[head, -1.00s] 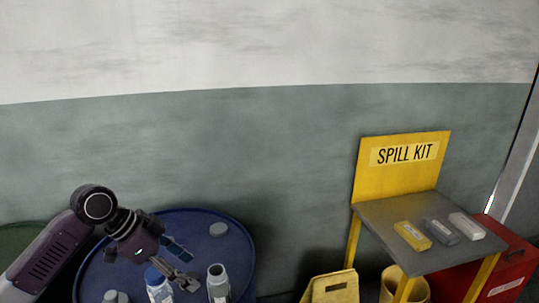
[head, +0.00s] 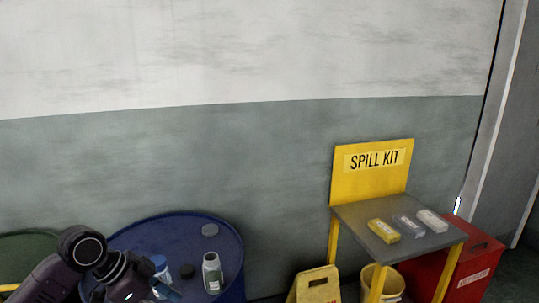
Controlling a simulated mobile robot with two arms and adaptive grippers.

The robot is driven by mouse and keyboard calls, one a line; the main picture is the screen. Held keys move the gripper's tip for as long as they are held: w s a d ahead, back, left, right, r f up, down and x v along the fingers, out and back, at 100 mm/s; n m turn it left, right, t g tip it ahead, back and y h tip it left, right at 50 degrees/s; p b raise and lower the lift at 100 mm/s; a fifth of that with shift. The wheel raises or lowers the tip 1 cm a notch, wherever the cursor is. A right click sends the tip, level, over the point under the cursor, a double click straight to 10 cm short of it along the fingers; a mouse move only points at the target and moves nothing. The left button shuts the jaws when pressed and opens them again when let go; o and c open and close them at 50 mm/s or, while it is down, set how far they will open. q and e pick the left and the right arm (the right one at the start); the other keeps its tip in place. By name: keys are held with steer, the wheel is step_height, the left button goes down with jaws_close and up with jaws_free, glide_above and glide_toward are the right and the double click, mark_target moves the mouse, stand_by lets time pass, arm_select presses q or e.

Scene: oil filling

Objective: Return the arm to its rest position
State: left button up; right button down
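My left arm (head: 80,250) comes in from the lower left, in front of the blue drum (head: 165,230). My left gripper (head: 163,290) is low at the picture's bottom edge, partly cut off, and its fingers are too dark and hidden to read. A blue-capped bottle (head: 160,266) stands on the drum just behind the gripper, partly covered by it. A white open-necked bottle (head: 212,273) stands to the right, apart from the gripper. My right gripper is not in view.
A grey round cap (head: 210,230) and a small dark round piece (head: 187,271) lie on the drum. At right are the spill kit table (head: 350,215) with several packs, a yellow floor sign (head: 314,287), a yellow bucket (head: 385,282) and a red bin (head: 470,270). A green drum (head: 28,250) is at far left.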

arm_select(q)
steer(key=s+d+f+n+y, duration=0.1)
steer(key=s+d+f+n, duration=0.1)
steer(key=s+d+f, duration=0.35)
steer(key=s+d+f+n, duration=0.1)
steer(key=s+d+f, duration=0.1)
steer(key=s+f, duration=0.55)
steer(key=s+a+f+n+y, duration=0.2)
steer(key=s+a+f+n, duration=0.15)
steer(key=s, duration=0.35)
steer(key=s+a+f+n+y, duration=0.2)
steer(key=s+a+n, duration=0.15)
steer(key=s, duration=0.35)
step_height(320, 180, down, 24)
steer(key=s+f, duration=0.1)
steer(key=s, duration=0.1)
steer(key=s+a+f+g, duration=0.2)
steer(key=s+f, duration=1.4)
steer(key=s, duration=0.1)
steer(key=shift+a+f, duration=0.35)
steer(key=shift+f, duration=0.05)
